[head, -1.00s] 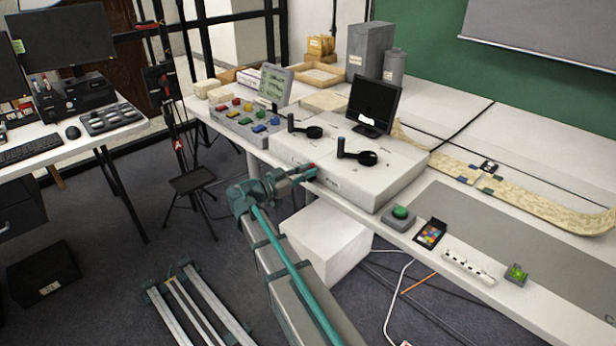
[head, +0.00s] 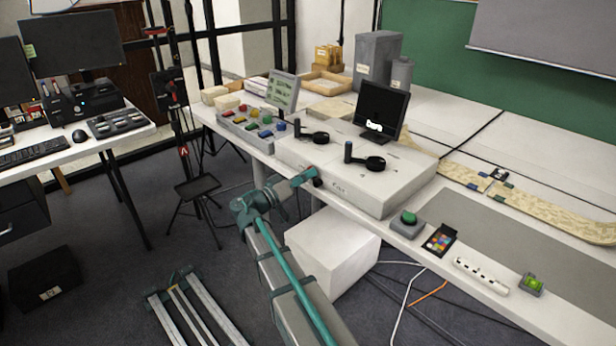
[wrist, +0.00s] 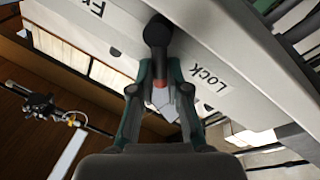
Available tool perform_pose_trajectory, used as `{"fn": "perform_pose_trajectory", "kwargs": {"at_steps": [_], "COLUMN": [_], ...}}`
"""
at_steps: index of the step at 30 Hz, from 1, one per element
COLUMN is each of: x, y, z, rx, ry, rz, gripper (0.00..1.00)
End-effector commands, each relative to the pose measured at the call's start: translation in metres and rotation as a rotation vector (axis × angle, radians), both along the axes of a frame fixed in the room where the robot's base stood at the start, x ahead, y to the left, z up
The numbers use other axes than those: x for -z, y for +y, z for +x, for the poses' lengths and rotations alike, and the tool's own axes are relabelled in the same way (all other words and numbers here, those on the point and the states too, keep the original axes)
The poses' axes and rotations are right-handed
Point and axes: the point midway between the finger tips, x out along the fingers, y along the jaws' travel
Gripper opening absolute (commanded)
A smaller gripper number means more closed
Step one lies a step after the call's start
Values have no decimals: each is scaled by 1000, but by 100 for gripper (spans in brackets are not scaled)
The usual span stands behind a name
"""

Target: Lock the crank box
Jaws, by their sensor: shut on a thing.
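The crank box (head: 372,194) is the white box on the table, with two black cranks (head: 366,158) on top. My gripper (head: 314,178) is at its front face, near the lower edge. In the wrist view, the fingers of my gripper (wrist: 158,68) are closed around a dark lever (wrist: 157,32) with a rounded upper end against the box face. A red part shows between the fingers. The "Lock" label (wrist: 208,78) is right of the lever, and a partly cut-off label starting "Fr" (wrist: 97,8) is at upper left. The fingers hide much of the lever.
A small monitor (head: 381,108) stands behind the cranks. A panel of coloured buttons (head: 250,125) is left of the box. A green button (head: 408,218) and a power strip (head: 481,275) lie to its right. A white block (head: 330,250) stands under the table edge.

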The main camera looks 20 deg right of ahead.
Motion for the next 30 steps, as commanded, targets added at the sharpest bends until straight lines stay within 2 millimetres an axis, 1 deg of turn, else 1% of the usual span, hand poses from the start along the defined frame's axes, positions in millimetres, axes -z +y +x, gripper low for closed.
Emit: {"fn": "perform_pose_trajectory", "kwargs": {"at_steps": [7, 17, 18, 20, 21, 22, 30], "x": [1, 1, 1, 1, 1, 1, 1], "y": [0, 1, 1, 1, 1, 0, 1], "z": [1, 1, 1, 1, 1, 1, 1], "rx": [1, -1, -1, -1, -1, -1, 0], "ry": [31, 32, 32, 32, 32, 31, 30], "rz": [-10, -11, -11, -11, -11, -10, -9], "gripper": [0, 0, 22, 32, 38, 40, 40]}}
